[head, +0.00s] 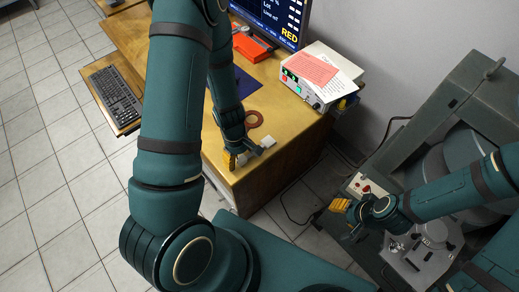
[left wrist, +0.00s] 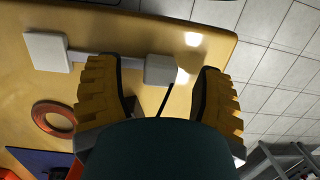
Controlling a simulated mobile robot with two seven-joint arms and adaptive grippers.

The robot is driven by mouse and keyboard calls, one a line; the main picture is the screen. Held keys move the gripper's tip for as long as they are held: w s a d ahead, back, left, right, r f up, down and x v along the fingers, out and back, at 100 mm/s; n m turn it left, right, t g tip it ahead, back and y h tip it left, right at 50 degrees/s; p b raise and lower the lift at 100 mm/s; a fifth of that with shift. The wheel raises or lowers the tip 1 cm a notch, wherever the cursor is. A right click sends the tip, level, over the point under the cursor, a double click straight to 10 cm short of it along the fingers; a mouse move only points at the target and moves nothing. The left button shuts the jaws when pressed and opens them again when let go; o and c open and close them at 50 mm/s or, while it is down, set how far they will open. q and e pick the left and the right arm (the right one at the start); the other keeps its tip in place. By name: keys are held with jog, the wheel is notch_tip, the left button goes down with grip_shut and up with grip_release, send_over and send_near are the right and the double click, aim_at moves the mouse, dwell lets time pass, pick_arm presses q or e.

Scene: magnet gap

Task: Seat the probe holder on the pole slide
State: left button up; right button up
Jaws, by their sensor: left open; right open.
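The probe holder shows in the left wrist view as a grey block (left wrist: 159,69), a thin bar and a pale square block (left wrist: 47,52), lying on the wooden desk (left wrist: 150,25). In the head view, its pale block (head: 268,140) lies near the desk's front corner. My left gripper (left wrist: 157,98) is open, its yellow fingers apart on either side of the grey block; whether they touch it is unclear. It also shows in the head view (head: 246,156). My right gripper (head: 345,214) is open and empty beside the grey magnet (head: 455,150). I cannot clearly identify the pole slide; my right arm covers part of the magnet.
A copper-coloured ring (head: 255,119) lies behind my left gripper, near a blue mat (head: 245,83). An instrument box (head: 318,75) with papers stands at the back right. A keyboard (head: 114,95) is at the left. Tiled floor separates desk and magnet; a dark cable crosses it.

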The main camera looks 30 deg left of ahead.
pick_arm(q)
jog(key=shift+d+f, duration=0.1)
jog(key=shift+f, duration=0.4)
grip_shut()
jog(key=shift+r, duration=0.2)
